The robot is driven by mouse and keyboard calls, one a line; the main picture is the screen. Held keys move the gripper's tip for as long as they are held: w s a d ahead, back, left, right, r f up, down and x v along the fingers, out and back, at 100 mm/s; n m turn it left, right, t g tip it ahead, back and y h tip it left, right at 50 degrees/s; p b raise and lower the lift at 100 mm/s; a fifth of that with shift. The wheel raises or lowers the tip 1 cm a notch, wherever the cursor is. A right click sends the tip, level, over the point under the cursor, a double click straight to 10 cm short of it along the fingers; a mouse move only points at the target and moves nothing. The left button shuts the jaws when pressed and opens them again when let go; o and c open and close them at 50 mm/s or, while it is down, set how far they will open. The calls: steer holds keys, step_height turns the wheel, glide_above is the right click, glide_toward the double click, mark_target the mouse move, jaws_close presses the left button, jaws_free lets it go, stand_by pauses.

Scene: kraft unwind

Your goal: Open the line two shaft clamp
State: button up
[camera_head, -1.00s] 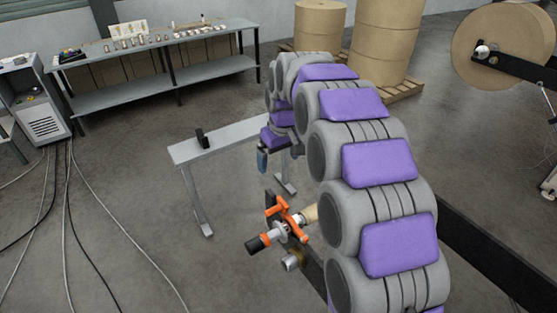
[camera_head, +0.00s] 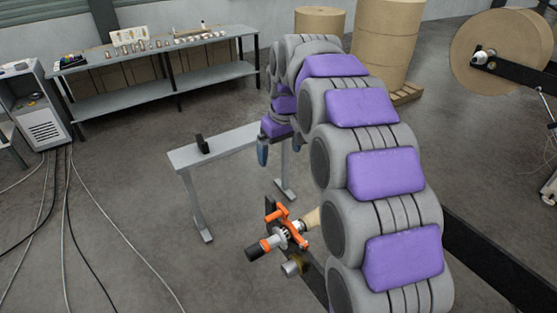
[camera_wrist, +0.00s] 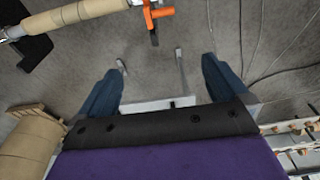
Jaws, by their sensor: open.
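The shaft clamp, an orange fitting with a black-tipped knob (camera_head: 280,232), sits on the end of a shaft below and to the left of my arm. In the wrist view its orange part (camera_wrist: 158,13) shows at the top edge, partly cut off. The tan core (camera_head: 312,217) beside it is partly hidden by my arm; it also shows in the wrist view (camera_wrist: 75,14). My gripper (camera_head: 262,152) hangs above and beyond the clamp, apart from it. In the wrist view my gripper (camera_wrist: 158,88) has its two blue fingers wide apart with nothing between them.
A narrow grey stand (camera_head: 215,148) with a small black item stands beyond the clamp. A workbench (camera_head: 160,82) with several small parts is at the back left. Brown rolls (camera_head: 386,50) stand at the back. Cables (camera_head: 65,220) run over the floor at left.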

step_height(320, 180, up, 12)
steer(key=s+p, duration=0.1)
steer(key=shift+s+d, duration=0.15)
steer(key=shift+d, duration=0.3)
